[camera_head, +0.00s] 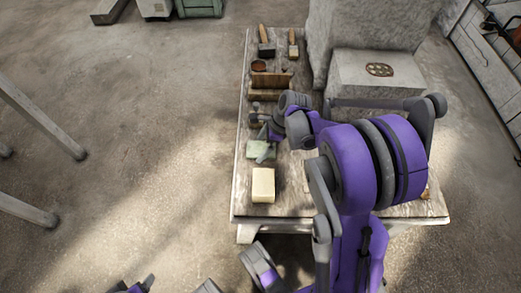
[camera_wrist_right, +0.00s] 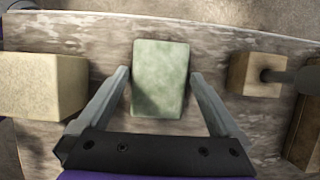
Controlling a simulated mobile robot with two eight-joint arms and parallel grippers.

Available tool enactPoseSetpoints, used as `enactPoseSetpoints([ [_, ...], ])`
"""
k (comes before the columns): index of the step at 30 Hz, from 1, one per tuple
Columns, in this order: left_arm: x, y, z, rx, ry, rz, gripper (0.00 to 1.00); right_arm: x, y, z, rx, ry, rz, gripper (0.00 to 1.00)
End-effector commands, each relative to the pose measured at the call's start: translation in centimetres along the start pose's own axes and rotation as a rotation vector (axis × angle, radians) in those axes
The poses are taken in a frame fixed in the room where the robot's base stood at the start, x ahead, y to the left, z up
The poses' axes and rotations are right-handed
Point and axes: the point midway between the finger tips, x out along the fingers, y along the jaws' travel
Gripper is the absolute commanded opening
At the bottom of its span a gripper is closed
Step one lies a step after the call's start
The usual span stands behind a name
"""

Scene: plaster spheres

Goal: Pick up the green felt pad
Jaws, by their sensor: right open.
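The green felt pad (camera_wrist_right: 160,80) is a pale green, mottled rectangle lying on the worn wooden bench (camera_head: 239,196). In the head view the pad (camera_head: 254,150) is partly covered by my right gripper (camera_head: 266,151). In the right wrist view my right gripper (camera_wrist_right: 160,74) is open and empty, with one finger on each side of the pad. A narrow gap shows at each side, and no finger visibly grips it. At the bottom edge of the head view, part of my left gripper (camera_head: 142,285) shows, mostly cut off.
A cream block (camera_head: 263,185) stands close to the pad, on the bench's near side. A wooden block with a dark handle (camera_wrist_right: 257,75) is on the other side. A wooden rack (camera_head: 268,86), brushes (camera_head: 265,45) and large stone blocks (camera_head: 370,75) are farther back.

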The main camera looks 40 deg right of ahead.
Motion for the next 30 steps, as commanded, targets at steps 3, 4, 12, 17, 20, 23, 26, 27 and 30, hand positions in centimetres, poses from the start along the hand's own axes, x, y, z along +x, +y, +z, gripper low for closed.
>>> enactPoseSetpoints([
  [3,-0.1,0.0,-0.03,0.0,0.0,0.0,0.72,-0.12,0.01,0.03,0.0,0.0,0.0,1.0],
  [4,-0.1,0.0,-0.03,0.0,0.0,0.0,0.72,-0.12,0.01,0.02,0.0,0.0,0.0,1.0],
  [12,0.09,0.0,0.02,0.0,0.0,0.0,0.72,0.06,0.02,-0.05,0.0,0.0,0.0,1.0],
  [17,0.23,0.0,0.06,0.0,-0.001,0.0,0.72,0.2,0.02,-0.11,0.0,0.0,0.0,0.95],
  [20,0.21,0.0,0.06,0.0,-0.001,0.0,0.72,0.18,0.02,-0.11,0.0,0.0,0.0,0.77],
  [23,0.2,0.0,0.05,0.0,-0.001,0.0,0.72,0.18,0.02,-0.1,0.0,0.0,0.0,0.59],
  [26,0.2,0.0,0.05,0.0,-0.001,0.0,0.72,0.18,0.02,-0.1,0.0,0.0,0.0,0.41],
  [27,0.2,0.0,0.05,0.0,-0.001,0.0,0.72,0.18,0.01,-0.1,0.0,0.0,0.0,0.34],
  [30,0.2,0.0,0.05,0.0,-0.001,0.0,0.72,0.17,0.01,-0.1,0.0,0.0,0.0,0.34],
])
